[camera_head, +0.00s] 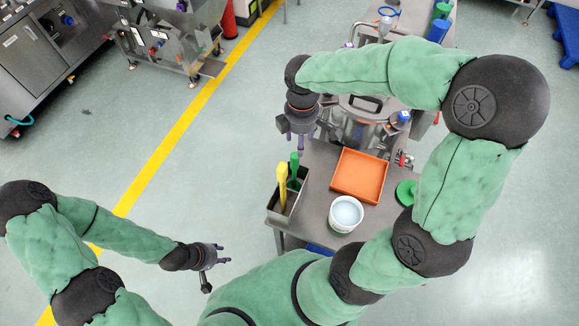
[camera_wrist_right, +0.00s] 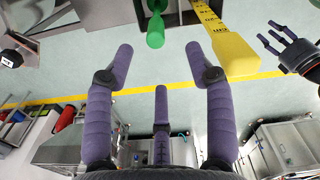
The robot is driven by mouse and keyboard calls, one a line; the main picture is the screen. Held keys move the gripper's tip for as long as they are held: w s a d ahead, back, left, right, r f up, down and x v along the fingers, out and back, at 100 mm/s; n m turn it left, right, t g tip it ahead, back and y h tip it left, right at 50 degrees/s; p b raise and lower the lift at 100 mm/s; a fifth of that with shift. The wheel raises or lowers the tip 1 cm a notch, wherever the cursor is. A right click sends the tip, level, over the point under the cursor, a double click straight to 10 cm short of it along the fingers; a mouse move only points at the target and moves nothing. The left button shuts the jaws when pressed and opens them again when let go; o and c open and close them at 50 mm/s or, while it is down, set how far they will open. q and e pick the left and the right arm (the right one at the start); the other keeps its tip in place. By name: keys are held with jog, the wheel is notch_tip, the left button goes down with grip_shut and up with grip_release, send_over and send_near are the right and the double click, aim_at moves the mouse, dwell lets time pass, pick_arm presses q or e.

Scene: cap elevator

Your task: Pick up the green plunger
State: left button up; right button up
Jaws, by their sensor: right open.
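The green plunger (camera_head: 295,162) stands handle-up in a grey metal holder (camera_head: 272,214), beside a yellow-handled tool (camera_head: 283,184). Its lower part is hidden in the holder. My right gripper (camera_head: 297,148) is open and empty, just above and behind the green handle in the head view. In the right wrist view the green handle (camera_wrist_right: 155,30) is at top centre, beyond the spread purple fingers of my right gripper (camera_wrist_right: 159,62). The yellow handle (camera_wrist_right: 232,52) is to its right. My left gripper (camera_head: 222,256) looks open and empty, left of the holder and apart from it.
The table (camera_head: 318,160) also carries an orange tray (camera_head: 359,176), a white tub (camera_head: 346,213) and a green disc (camera_head: 406,192). Machinery stands behind it. A steel machine (camera_head: 168,38) stands at the back left. The floor (camera_head: 190,170) left of the table is clear.

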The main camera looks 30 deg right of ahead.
jog(key=b, duration=0.6)
send_over(296, 166)
jog(key=f, duration=0.6)
jog(key=shift+w+d+f, duration=0.25)
jog(key=shift+d+f, duration=0.05)
jog(key=shift+f, duration=0.05)
notch_tip(296, 166, down, 5)
jog(key=shift+r+b, duration=0.1)
jog(key=shift+b, duration=0.4)
jog(key=shift+w+f+b, duration=0.2)
jog(key=shift+f+b, duration=0.1)
jog(key=shift+f, duration=1.2)
jog(key=shift+w+f+b, duration=0.15)
jog(key=shift+f+b, duration=0.1)
jog(key=shift+f, duration=1.25)
grip_shut()
